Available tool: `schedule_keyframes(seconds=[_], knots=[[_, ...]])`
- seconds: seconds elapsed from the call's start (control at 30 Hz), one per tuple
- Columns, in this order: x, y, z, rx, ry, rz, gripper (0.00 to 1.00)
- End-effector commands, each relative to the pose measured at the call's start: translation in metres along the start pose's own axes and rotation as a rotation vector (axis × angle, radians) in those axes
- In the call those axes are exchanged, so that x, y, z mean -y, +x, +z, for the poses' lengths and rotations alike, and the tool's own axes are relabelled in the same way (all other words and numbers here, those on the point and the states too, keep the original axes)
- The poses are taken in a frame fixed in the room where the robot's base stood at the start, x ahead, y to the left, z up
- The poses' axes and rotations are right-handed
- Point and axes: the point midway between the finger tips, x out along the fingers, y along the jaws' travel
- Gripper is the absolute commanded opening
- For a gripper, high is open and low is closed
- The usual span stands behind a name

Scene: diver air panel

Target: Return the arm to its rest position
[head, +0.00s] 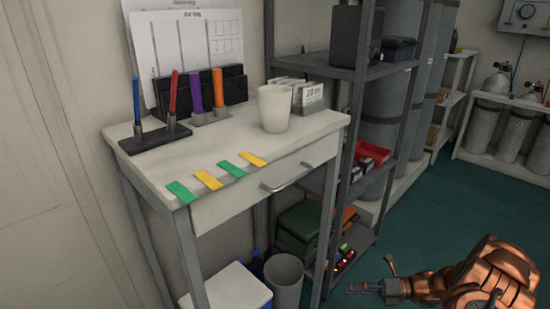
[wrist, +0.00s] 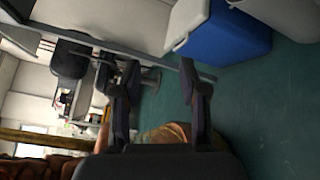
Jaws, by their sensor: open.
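My copper-coloured arm reaches in from the lower right of the head view. My gripper (head: 368,288) is there at its left end, low over the green floor and to the right of the white desk (head: 232,150). In the wrist view my gripper (wrist: 155,85) shows two dark fingers spread apart with nothing between them. A blue cooler box with a pale lid (wrist: 236,38) lies beyond the fingertips in the wrist view. The wrist view is turned on its side.
A dark shelf unit (head: 345,70) stands right of the desk. The desk holds pens, markers, a white cup (head: 274,108) and coloured strips. A grey bin (head: 284,278) and the cooler (head: 236,288) stand below. Gas cylinders line the right back. Green floor (head: 420,215) is free.

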Motion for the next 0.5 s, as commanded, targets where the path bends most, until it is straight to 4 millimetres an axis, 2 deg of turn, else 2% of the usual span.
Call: schedule_keyframes(seconds=[0.03,0.3,0.5], knots=[[-0.029,0.006,0.011,-0.034,-0.050,0.000,0.43],[-0.126,0.036,0.030,-0.215,-0.304,0.007,0.43],[-0.197,0.055,0.034,-0.353,-0.491,0.028,0.43]])
